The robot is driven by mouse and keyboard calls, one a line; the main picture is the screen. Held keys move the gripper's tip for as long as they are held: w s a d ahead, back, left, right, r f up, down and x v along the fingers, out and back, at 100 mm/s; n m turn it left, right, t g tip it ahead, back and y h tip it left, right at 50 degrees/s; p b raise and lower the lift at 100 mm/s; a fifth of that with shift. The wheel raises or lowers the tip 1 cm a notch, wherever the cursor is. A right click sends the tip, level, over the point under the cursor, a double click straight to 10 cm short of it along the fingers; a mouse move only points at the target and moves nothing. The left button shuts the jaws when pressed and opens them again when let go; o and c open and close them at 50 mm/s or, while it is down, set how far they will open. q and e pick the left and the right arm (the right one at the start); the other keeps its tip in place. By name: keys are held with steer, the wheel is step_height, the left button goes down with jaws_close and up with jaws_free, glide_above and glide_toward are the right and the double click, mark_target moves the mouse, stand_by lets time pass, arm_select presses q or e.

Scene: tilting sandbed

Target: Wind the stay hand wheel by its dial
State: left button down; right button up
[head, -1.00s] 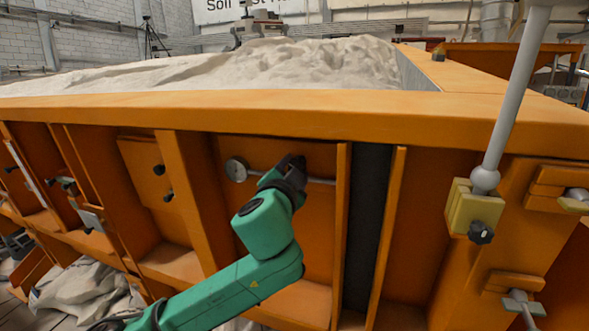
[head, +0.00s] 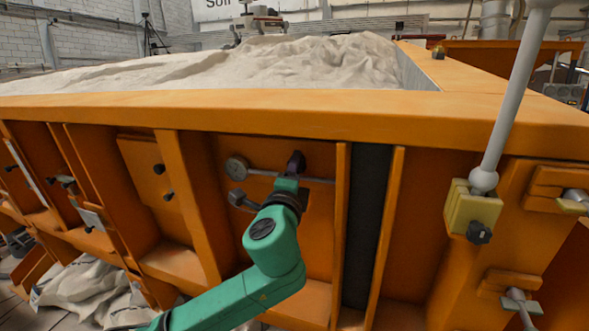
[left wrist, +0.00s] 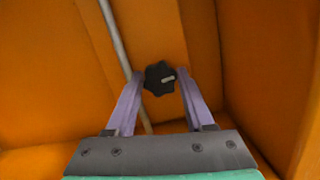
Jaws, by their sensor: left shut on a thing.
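The stay hand wheel is a black lobed knob (left wrist: 154,86) with a pale mark, seen in the left wrist view between two purple fingers. My left gripper (left wrist: 158,76) is shut on it. In the head view my left gripper (head: 296,170) is at the orange wall, in front of a thin grey rod (head: 321,180), and hides the hand wheel. The round grey dial (head: 237,168) sits at the rod's left end, left of the gripper. Its reading is too small to tell. My right gripper does not show.
The orange sandbed rim (head: 300,110) runs above my gripper, with pale sand (head: 330,62) behind it. Upright ribs (head: 192,190) flank the bay. At the right a grey strut (head: 512,98) ends in a yellow block (head: 470,208) with a black knob (head: 479,233).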

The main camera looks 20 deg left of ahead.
arm_select(q)
steer(key=shift+m, duration=1.1)
steer(key=shift+c, duration=1.4)
jaws_free()
steer(key=b+v, duration=0.4)
steer(key=v, duration=1)
steer(key=shift+s+f+b, duration=0.2)
steer(key=shift+f+b, duration=0.1)
steer(key=shift+b, duration=0.1)
steer(key=shift+a, duration=0.1)
